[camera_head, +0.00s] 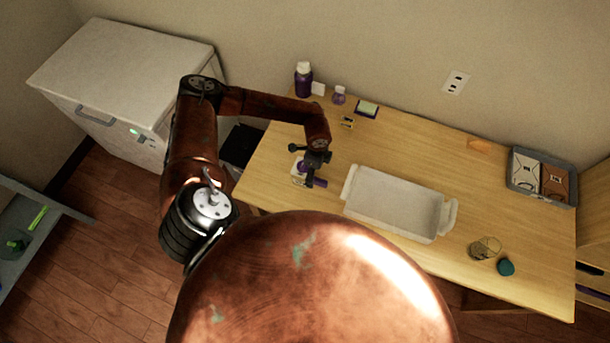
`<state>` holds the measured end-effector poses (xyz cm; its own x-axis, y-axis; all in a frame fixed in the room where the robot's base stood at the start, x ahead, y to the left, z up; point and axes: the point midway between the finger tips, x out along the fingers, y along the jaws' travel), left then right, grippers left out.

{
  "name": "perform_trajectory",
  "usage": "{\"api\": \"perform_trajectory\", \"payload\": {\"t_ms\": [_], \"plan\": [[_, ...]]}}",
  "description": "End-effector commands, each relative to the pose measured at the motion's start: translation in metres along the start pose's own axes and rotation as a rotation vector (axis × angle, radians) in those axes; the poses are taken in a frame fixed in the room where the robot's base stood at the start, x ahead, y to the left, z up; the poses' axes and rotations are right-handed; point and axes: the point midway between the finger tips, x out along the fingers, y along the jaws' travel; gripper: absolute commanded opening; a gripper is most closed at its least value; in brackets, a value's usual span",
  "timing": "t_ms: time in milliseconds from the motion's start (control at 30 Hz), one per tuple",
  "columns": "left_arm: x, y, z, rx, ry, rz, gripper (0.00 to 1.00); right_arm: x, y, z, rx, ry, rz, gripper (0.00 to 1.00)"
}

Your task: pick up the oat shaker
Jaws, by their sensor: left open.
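My left gripper (310,168) is over the left part of the wooden table, open, its dark fingers pointing down. A small purple and white item (300,167) shows just beside and partly behind the fingers; the gripper hides much of it, so I cannot tell whether it is the oat shaker or whether the fingers touch it. A short purple piece (319,183) shows just below right of the fingers. A dark purple bottle with a white cap (304,80) stands upright at the table's back left corner. No label is readable. My right gripper is not in view.
A white tray with handles (395,203) lies mid-table, right of my gripper. A glass jar (485,248) and a teal lid (506,267) are at the front right. A grey bin with packets (542,178) is at the far right.

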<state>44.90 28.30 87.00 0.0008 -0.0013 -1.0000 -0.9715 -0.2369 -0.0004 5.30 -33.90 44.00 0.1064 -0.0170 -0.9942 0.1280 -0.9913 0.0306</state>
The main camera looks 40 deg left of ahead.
Motion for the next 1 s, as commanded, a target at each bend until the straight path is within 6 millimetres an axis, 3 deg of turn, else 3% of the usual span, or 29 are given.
{"api": "perform_trajectory", "payload": {"t_ms": [533,800,1000], "plan": [[0.065,0.005,0.003,0.002,-0.002,0.001,0.75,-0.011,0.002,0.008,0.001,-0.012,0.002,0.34],[0.069,0.004,0.004,0.002,-0.001,0.0,0.75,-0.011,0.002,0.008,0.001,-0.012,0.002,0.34],[0.069,0.004,0.004,0.002,-0.001,0.0,0.62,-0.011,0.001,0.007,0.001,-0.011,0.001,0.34]]}}
